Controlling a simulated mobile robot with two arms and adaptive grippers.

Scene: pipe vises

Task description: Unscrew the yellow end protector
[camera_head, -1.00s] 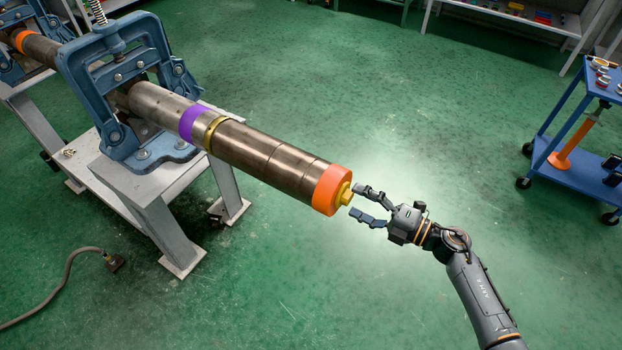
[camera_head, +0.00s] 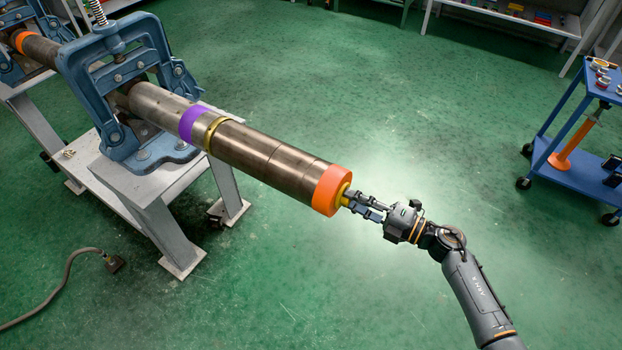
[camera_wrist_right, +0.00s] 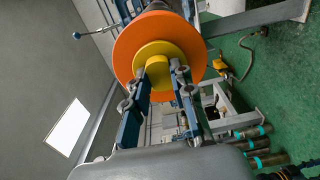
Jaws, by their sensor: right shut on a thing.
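The yellow end protector (camera_head: 346,196) sits at the near end of the pipe (camera_head: 262,153), against an orange ring (camera_head: 328,190). In the right wrist view the yellow protector (camera_wrist_right: 158,60) is a round disc with a smaller knob in front of the orange ring (camera_wrist_right: 128,48). My right gripper (camera_head: 350,204) is shut on the protector's knob; its fingers (camera_wrist_right: 158,75) lie on either side of it. The gripper partly hides the protector in the head view. My left gripper is not in view.
A blue vise (camera_head: 125,75) on a grey stand (camera_head: 150,185) holds the pipe. A blue cart (camera_head: 578,160) stands at the right, and a grey shelf (camera_head: 525,15) at the back. A hose (camera_head: 60,275) lies at lower left. The green floor around my right arm is clear.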

